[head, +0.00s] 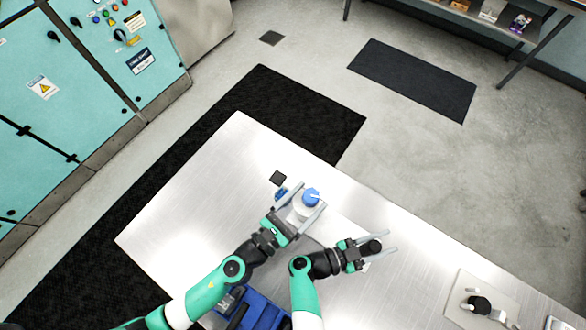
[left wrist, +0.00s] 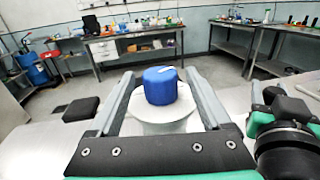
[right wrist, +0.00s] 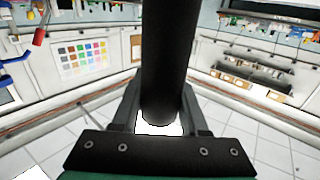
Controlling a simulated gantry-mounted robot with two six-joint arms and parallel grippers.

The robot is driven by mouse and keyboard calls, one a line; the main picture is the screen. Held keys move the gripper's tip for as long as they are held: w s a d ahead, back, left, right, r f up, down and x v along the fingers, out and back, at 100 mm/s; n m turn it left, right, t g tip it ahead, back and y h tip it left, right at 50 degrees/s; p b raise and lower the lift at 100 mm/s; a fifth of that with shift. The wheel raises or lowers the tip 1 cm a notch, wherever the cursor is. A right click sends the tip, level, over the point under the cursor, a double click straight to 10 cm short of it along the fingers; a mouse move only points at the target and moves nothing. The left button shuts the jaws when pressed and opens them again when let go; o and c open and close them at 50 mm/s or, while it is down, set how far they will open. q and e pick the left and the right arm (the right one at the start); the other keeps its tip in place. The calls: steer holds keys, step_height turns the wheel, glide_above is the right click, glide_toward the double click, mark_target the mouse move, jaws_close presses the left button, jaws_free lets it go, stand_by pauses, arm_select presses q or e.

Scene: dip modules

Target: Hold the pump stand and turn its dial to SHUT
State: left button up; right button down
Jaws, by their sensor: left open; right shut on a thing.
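The pump stand is a pale round base (left wrist: 160,122) with a blue dial (head: 311,195) on top. The dial also fills the middle of the left wrist view (left wrist: 161,88) and has a white mark on its top. My left gripper (head: 305,203) is open, its fingers on either side of the stand and dial; whether they touch the base I cannot tell. My right gripper (head: 385,245) is to the right of the stand, shut on a black cylinder (right wrist: 162,65). The cylinder shows as a dark round piece (head: 371,247) in the head view. The dial's lettering is not readable.
A small black block (head: 278,178) and a small blue item (head: 281,194) lie beside the stand. A pale board (head: 458,308) bearing a black-and-white object is at the right. The metal table (head: 190,190) is clear to the left.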

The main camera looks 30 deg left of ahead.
arm_select(q)
steer(key=s+a, duration=0.2)
steer(key=s, duration=0.8)
steer(key=shift+s, duration=0.2)
